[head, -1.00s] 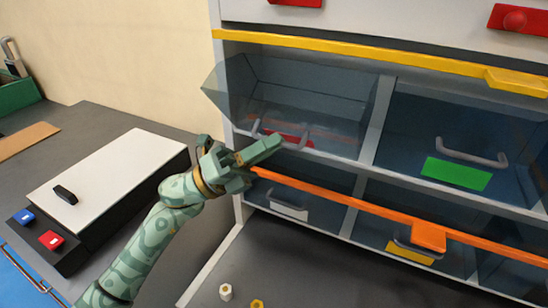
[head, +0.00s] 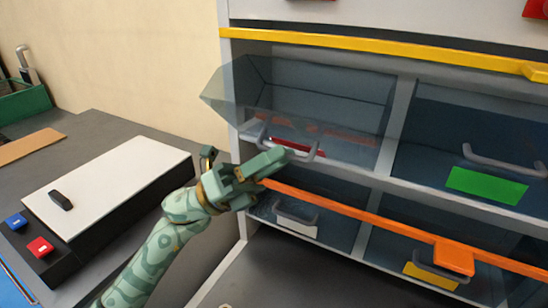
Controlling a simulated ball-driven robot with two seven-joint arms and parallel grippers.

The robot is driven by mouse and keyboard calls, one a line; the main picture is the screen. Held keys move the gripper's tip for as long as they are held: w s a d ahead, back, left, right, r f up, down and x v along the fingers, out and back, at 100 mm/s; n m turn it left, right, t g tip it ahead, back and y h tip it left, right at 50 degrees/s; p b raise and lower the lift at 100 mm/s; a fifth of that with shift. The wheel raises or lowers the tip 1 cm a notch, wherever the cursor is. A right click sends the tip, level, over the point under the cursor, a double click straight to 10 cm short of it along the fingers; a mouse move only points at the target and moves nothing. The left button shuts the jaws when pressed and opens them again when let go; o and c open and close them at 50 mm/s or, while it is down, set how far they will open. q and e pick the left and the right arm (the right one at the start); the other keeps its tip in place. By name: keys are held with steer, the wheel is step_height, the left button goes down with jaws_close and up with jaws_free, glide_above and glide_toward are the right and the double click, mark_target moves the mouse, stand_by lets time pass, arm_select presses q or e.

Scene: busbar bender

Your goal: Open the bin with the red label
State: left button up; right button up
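The bin with the red label (head: 298,147) is the clear, see-through one at the upper left of the cabinet. It stands tilted out, with its upper front edge leaning past the cabinet's left side. Its grey handle (head: 308,156) is at the label, partly hidden by my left gripper. My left gripper (head: 270,170) is at the lower front of this bin, its upper finger over the handle's left part. Whether the fingers grip the handle or are apart is not clear. My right gripper is out of view.
A bin with a green label (head: 487,185) is at the right. Lower bins have a white label (head: 296,226) and a yellow label (head: 436,276). An orange rail (head: 370,216) crosses below the red-label bin, a yellow rail (head: 380,52) above. A white-topped box (head: 105,180) stands left.

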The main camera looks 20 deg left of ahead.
arm_select(q)
steer(key=v, duration=0.7)
steer(key=shift+a+b, duration=0.2)
steer(key=shift+b, duration=0.25)
steer(key=shift+s+f, duration=0.15)
steer(key=shift+f, duration=0.05)
